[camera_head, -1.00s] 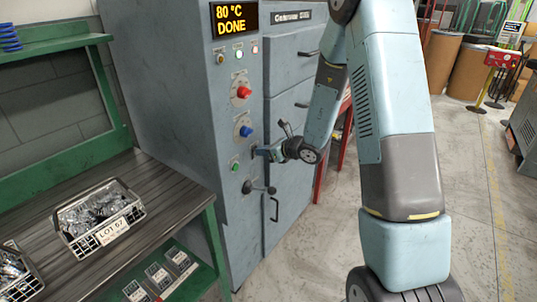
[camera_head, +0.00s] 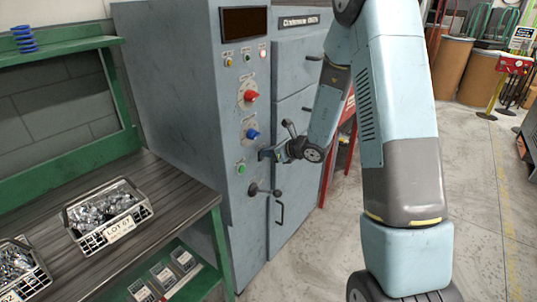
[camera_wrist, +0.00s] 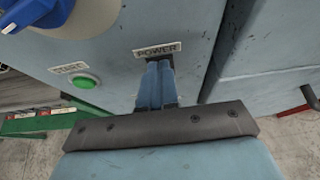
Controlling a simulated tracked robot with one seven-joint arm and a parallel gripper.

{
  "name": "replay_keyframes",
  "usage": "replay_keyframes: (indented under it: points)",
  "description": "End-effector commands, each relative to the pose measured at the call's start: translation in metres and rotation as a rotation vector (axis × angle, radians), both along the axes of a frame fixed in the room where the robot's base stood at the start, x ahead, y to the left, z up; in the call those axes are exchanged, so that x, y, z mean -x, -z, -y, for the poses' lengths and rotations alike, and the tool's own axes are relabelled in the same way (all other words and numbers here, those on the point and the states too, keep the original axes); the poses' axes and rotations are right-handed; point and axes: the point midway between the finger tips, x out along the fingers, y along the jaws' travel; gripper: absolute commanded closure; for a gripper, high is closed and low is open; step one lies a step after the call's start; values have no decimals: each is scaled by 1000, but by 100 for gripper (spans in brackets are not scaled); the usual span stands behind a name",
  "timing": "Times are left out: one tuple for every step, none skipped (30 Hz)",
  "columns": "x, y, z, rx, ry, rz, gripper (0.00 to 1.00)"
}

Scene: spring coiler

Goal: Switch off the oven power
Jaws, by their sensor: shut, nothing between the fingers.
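The grey-blue oven (camera_head: 185,90) stands in the middle of the head view. Its display (camera_head: 245,22) at the top is dark. Below are small lamps, a red knob (camera_head: 250,96), a blue knob (camera_head: 252,134) and a green button (camera_head: 240,169). My gripper (camera_head: 264,155) is shut and empty, its tips at the panel right of the green button. In the wrist view the shut blue fingers (camera_wrist: 157,85) point at the panel just under the POWER label (camera_wrist: 157,49). They cover the power switch, so its position is hidden. The green button (camera_wrist: 84,81) is left of them.
A lever (camera_head: 265,191) sticks out of the panel below my gripper. Door handles are to the right. A workbench (camera_head: 165,185) with wire baskets of metal parts, one marked LOT 67 (camera_head: 120,228), stands at left. Open floor (camera_head: 310,260) lies at right.

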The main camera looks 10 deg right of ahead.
Motion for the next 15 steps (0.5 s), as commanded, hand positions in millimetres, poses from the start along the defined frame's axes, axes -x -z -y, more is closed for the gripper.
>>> replay_keyframes:
  points:
    - [0, -3, 0, 0, 0, 2, 100]
    - [0, -4, 0, 0, 0, 2, 100]
    - [0, -5, 0, 0, 0, 2, 100]
    - [0, -7, 0, 0, 0, 2, 100]
    - [0, -8, 0, 1, 0, 2, 100]
    - [0, -9, 0, 1, 0, 2, 100]
    - [0, -10, 0, 1, 0, 2, 100]
    - [0, -11, 0, 1, 0, 2, 100]
    - [0, -12, 0, 1, -1, 2, 100]
    - [0, -12, 0, 0, 0, 1, 100]
    - [0, -13, 0, 0, 0, 1, 100]
    - [0, -13, 0, 0, 0, 1, 100]
    - [0, -13, 0, 0, 0, 1, 100]
    - [0, -13, 0, 0, 0, 1, 100]
    - [0, -13, 1, 0, 0, 1, 100]
